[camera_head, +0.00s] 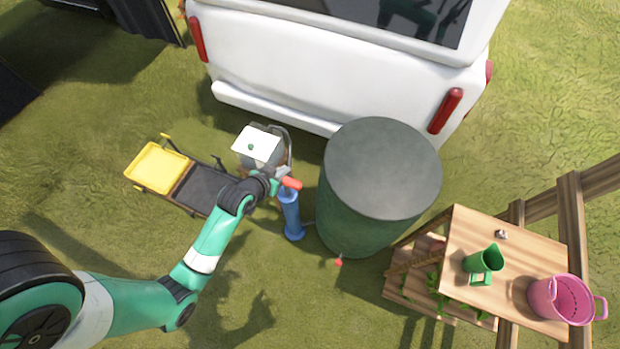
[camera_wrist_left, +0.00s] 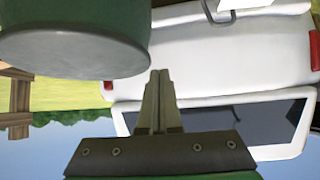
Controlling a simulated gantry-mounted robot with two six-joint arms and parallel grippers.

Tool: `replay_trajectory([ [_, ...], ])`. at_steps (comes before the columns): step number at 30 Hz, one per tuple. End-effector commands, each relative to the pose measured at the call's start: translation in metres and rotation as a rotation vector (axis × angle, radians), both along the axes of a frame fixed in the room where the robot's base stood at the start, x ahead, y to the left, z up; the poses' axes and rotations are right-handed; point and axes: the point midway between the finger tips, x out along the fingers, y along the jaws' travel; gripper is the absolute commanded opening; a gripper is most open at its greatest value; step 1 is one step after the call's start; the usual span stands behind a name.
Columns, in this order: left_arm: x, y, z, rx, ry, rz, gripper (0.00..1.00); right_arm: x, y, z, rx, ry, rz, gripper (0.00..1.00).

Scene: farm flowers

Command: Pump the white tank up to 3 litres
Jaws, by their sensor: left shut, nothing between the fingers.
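A blue pump (camera_head: 291,214) with a red handle (camera_head: 291,183) stands upright on the grass, left of the dark green barrel. A white panel with a green dot (camera_head: 257,145) sits just beyond it, on a greyish body with a curved grey hose; whether this is the white tank I cannot tell, and no litre reading is legible. My left gripper (camera_head: 277,186) is beside the red handle in the head view; contact is unclear. In the left wrist view its fingers (camera_wrist_left: 159,75) are shut with nothing between them. The pump does not show there. My right gripper is not in view.
The large green barrel (camera_head: 376,185) stands close right of the pump. A white van (camera_head: 290,65) is behind. A cart with a yellow tray (camera_head: 158,167) lies left. A wooden table (camera_head: 520,255) with a green jug (camera_head: 485,260) and pink bucket (camera_head: 560,300) is right. Grass in front is open.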

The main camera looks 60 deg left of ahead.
Motion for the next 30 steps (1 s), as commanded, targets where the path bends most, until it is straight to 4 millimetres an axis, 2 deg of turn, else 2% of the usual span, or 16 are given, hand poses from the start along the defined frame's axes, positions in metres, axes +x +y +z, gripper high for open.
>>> replay_trajectory([
  [1, -0.02, 0.003, -0.021, -0.019, 0.036, 0.03, 0.0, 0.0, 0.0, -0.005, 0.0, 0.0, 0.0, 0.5],
  [3, -0.039, 0.005, -0.036, -0.035, 0.064, 0.057, 0.0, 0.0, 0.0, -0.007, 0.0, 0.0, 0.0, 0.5],
  [7, -0.052, 0.011, -0.045, -0.045, 0.079, 0.089, 0.0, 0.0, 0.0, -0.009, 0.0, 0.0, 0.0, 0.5],
  [15, -0.051, 0.012, -0.042, -0.043, 0.076, 0.091, 0.0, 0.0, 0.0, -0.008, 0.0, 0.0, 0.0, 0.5],
  [20, -0.046, 0.015, -0.049, -0.043, 0.076, 0.09, 0.0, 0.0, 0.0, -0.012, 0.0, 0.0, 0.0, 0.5],
  [30, -0.007, 0.039, -0.097, -0.043, 0.075, 0.089, 0.0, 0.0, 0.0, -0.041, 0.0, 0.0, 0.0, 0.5],
])
